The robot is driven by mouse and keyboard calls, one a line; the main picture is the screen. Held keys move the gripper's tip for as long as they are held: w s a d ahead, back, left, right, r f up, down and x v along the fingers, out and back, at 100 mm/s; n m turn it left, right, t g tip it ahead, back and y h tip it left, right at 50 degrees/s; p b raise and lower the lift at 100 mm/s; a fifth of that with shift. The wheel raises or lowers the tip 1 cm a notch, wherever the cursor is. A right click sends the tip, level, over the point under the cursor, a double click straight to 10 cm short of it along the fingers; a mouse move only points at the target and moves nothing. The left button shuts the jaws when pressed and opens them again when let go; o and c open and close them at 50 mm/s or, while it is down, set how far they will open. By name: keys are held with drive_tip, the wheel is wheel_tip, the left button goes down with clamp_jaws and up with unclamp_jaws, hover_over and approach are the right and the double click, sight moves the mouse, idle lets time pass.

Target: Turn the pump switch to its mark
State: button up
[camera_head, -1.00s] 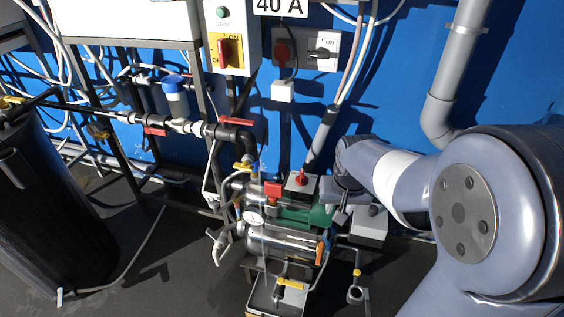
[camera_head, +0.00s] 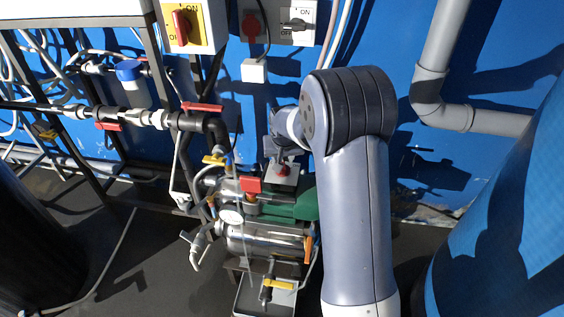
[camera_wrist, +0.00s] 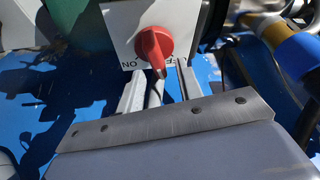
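The pump switch is a red knob (camera_head: 283,171) on a pale box behind the green pump motor. In the wrist view the red knob (camera_wrist: 153,46) sits on a white plate (camera_wrist: 118,22), its narrow handle pointing down the picture. An ON label shows upside down left of the handle; a second label at its right is partly hidden. My gripper (camera_wrist: 161,72) is open, with one pale finger on each side of the handle tip. I cannot tell whether they touch it. In the head view my gripper (camera_head: 283,152) is just above the knob, partly hidden by my arm.
The green pump motor (camera_head: 292,206) and a steel cylinder (camera_head: 265,240) lie below the switch. Pipes with a red-handled valve (camera_head: 202,107) run at left. A yellow-plated switch (camera_head: 182,27) and a grey switch panel (camera_head: 297,22) are on the wall. A large blue tank (camera_head: 510,225) stands at right.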

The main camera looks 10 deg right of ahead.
drive_tip(key=shift+x, duration=1.25)
drive_tip(key=shift+c, duration=0.4)
clamp_jaws()
